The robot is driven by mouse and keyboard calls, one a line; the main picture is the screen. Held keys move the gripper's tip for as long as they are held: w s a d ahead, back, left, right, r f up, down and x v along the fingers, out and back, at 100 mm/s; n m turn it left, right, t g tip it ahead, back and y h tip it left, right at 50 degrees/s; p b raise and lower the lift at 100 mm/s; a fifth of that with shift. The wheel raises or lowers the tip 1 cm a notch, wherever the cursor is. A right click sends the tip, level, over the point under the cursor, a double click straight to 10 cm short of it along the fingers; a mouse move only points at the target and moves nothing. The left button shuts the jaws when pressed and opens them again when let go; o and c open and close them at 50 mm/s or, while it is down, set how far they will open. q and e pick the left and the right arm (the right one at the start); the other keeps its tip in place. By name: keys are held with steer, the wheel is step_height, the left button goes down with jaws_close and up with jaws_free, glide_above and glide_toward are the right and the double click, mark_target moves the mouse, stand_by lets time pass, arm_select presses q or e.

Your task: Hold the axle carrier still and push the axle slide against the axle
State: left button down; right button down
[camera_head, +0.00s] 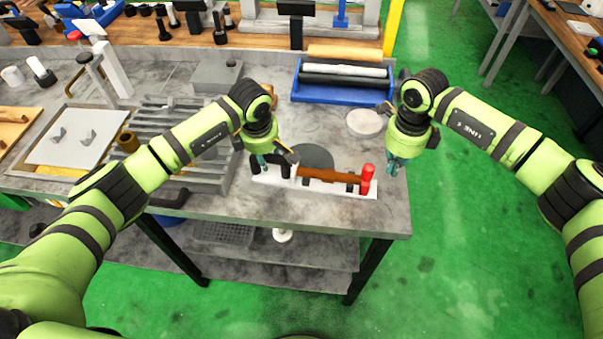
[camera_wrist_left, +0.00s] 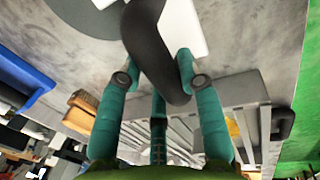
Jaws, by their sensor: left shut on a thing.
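The axle carrier (camera_head: 330,187) is a long white base on the grey table, with black upright parts at its left end. The brown axle (camera_head: 325,174) lies along it. A red upright piece (camera_head: 367,180), which looks like the axle slide, stands at the carrier's right end by the axle's end. My left gripper (camera_head: 270,162) is shut on the carrier's black curved part (camera_wrist_left: 152,50) at the left end. The left wrist view shows teal fingers on both sides of that part. My right gripper (camera_head: 395,166) hangs just right of the red piece, apart from it; its finger opening is unclear.
A blue tray with rollers (camera_head: 340,98) and a pale round disc (camera_head: 365,122) lie behind. A dark round disc (camera_head: 315,157) lies just behind the carrier. A grey slotted rack (camera_head: 180,165) stands left. The table's front and right edges are close.

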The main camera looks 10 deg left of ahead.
arm_select(q)
steer(key=shift+s+f, duration=0.1)
steer(key=shift+f, duration=0.05)
arm_select(e)
step_height(320, 180, up, 6)
stand_by(0.5)
arm_select(q)
steer(key=c, duration=0.8)
jaws_free()
steer(key=shift+o, duration=0.2)
steer(key=shift+r, duration=0.65)
step_height(320, 180, up, 11)
steer(key=s, duration=0.2)
steer(key=shift+f, duration=0.2)
